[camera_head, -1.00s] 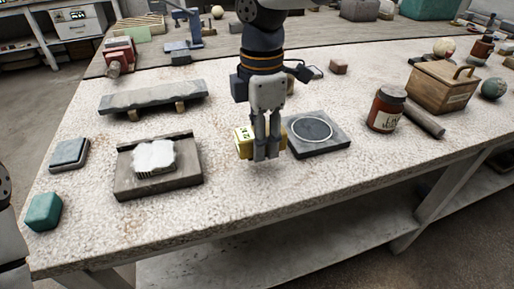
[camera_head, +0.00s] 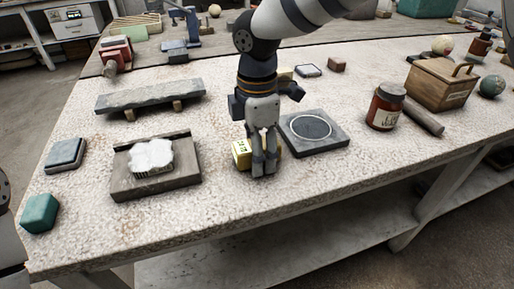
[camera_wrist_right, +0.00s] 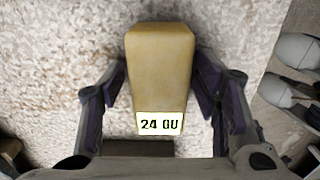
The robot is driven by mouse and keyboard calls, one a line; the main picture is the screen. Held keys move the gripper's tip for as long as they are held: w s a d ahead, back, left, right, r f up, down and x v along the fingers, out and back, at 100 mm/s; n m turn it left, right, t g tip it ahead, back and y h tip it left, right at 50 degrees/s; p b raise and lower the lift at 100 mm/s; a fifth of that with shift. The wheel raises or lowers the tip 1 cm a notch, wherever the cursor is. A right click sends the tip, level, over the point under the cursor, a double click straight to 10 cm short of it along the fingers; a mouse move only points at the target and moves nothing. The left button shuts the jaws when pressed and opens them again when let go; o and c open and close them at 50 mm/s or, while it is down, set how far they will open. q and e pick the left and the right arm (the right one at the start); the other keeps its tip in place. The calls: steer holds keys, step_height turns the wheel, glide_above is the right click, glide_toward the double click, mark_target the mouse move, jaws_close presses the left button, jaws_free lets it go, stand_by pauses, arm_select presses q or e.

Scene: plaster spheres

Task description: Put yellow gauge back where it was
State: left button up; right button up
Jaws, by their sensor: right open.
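The yellow gauge (camera_head: 242,154) is a yellow block with a pale label. It appears to rest on the speckled tabletop, just left of the dark slab with a ring. In the right wrist view the gauge (camera_wrist_right: 160,65) lies between my fingers, its label reading "24 GU". My right gripper (camera_head: 264,172) points down at the gauge, partly covering it in the head view. In the right wrist view the gripper (camera_wrist_right: 160,82) is open, with a finger on each side of the gauge. Only a sliver of my left arm shows at the left edge; its gripper is out of view.
The dark slab with a ring (camera_head: 335,141) lies close right. A wooden board (camera_head: 190,183) with a white plaster piece (camera_head: 151,157) is to the left. A brown jar (camera_head: 384,108) and wooden box (camera_head: 421,91) stand right. The table's front strip is clear.

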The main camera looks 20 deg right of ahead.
steer(key=shift+r, duration=0.1)
step_height(320, 180, up, 12)
steer(key=shift+r, duration=0.1)
